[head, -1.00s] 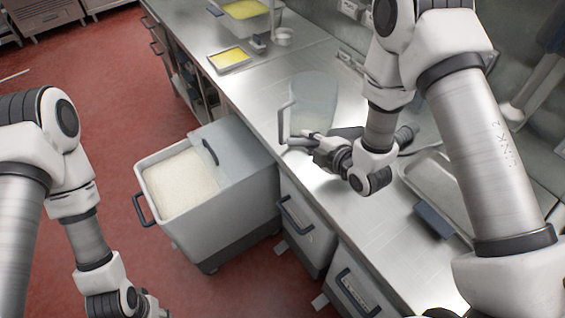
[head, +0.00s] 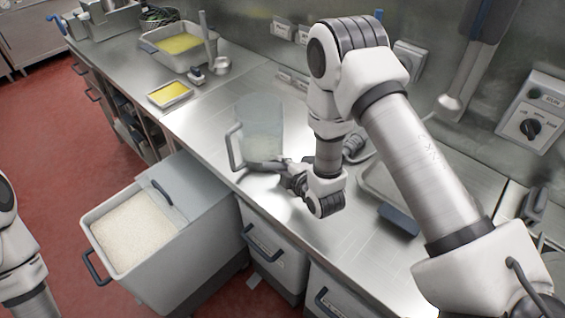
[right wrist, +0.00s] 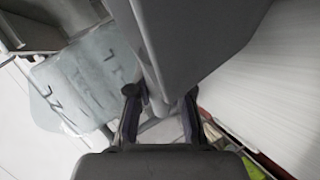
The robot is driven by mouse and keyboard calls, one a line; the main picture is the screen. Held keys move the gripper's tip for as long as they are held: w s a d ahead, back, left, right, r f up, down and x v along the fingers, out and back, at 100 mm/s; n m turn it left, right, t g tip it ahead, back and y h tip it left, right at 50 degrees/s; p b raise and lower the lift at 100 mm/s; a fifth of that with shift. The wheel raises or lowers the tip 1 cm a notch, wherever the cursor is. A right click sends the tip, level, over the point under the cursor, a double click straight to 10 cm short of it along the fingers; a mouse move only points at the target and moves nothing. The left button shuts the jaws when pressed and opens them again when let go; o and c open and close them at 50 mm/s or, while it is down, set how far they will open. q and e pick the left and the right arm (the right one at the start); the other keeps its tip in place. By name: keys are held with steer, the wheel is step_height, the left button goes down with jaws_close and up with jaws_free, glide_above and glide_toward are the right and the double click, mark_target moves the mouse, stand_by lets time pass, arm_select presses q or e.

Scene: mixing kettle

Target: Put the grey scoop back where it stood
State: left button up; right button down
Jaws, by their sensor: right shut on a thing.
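My right gripper (head: 282,168) is low over the steel counter, just in front of a clear jug (head: 262,122). Its fingers (right wrist: 160,115) are shut on the grey scoop (right wrist: 195,35), which fills the upper middle of the right wrist view. In the head view the scoop (head: 262,166) is small and partly hidden by the fingers, close to the jug's base. I cannot tell whether it touches the jug or the counter. The jug with printed marks also shows in the right wrist view (right wrist: 85,85). My left gripper is out of view; only part of the left arm shows.
A grey bin (head: 205,232) of white grains stands below the counter (head: 205,130). Behind the jug are a small yellow tray (head: 170,95), a larger yellow-filled pan (head: 180,45) and a ladle in a cup (head: 218,66). A shallow tray (head: 385,180) lies right of my gripper.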

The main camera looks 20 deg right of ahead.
steer(key=shift+f, duration=0.4)
steer(key=shift+f+b, duration=0.35)
steer(key=shift+b, duration=0.05)
steer(key=c, duration=1)
jaws_free()
steer(key=o, duration=0.5)
steer(key=shift+s, duration=0.15)
steer(key=shift+p+v, duration=0.55)
steer(key=shift+v, duration=0.7)
steer(key=shift+p+v, duration=0.7)
steer(key=shift+v, duration=1.9)
